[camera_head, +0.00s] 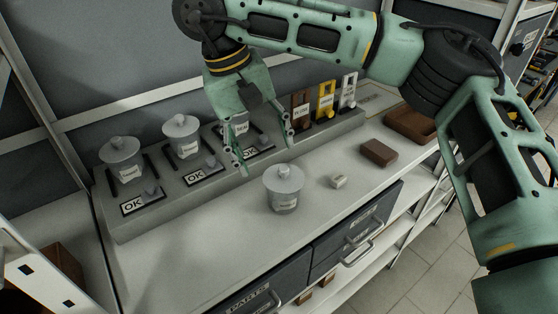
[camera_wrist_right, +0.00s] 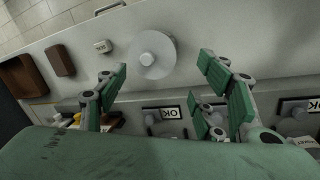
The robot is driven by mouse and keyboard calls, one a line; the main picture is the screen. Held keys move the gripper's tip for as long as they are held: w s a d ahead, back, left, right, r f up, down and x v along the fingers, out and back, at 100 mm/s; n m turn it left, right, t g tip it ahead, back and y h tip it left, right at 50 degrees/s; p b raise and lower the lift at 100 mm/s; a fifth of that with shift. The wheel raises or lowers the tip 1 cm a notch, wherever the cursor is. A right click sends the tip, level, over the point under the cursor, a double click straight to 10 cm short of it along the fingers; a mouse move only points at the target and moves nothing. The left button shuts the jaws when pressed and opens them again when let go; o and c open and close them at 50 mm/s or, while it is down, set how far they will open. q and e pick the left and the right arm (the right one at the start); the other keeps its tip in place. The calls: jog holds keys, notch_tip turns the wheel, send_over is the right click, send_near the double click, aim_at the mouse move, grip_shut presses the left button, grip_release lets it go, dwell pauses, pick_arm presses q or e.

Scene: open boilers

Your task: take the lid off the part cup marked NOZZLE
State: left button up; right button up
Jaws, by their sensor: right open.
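A grey lidded cup (camera_head: 284,196) stands upright on the counter's front part, its knobbed lid (camera_head: 283,178) on; its label is too small to read. In the wrist view its round lid (camera_wrist_right: 153,52) shows from above, beyond the fingers. Two more lidded cups, the left one (camera_head: 122,168) and the middle one (camera_head: 183,143), stand on the raised ledge with lids on. A third cup (camera_head: 240,128) there is partly hidden behind my right gripper. My right gripper (camera_head: 266,156) is open and empty, above and behind the front cup, apart from it. Which cup reads NOZZLE I cannot tell.
A small white block (camera_head: 339,181), a brown block (camera_head: 379,152) and a brown tray (camera_head: 398,124) lie to the right on the counter. Brown, yellow (camera_head: 326,100) and white tagged pieces stand on the ledge (camera_head: 140,227). The counter's front left is clear.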

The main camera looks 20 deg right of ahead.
aim_at(279, 178)
jog(key=shift+w+d, duration=0.15)
jog(key=shift+d, duration=0.25)
jog(key=shift+s+f, duration=0.2)
jog(key=shift+f, duration=0.65)
jog(key=shift+d+f, duration=0.15)
jog(key=shift+f, duration=0.25)
jog(key=x, duration=0.1)
jog(key=p+x, duration=0.2)
jog(key=shift+w+d+f, duration=0.1)
jog(key=shift+w+f, duration=0.2)
jog(key=shift+d+f, duration=0.1)
jog(key=shift+f, duration=0.4)
jog(key=c, duration=0.8)
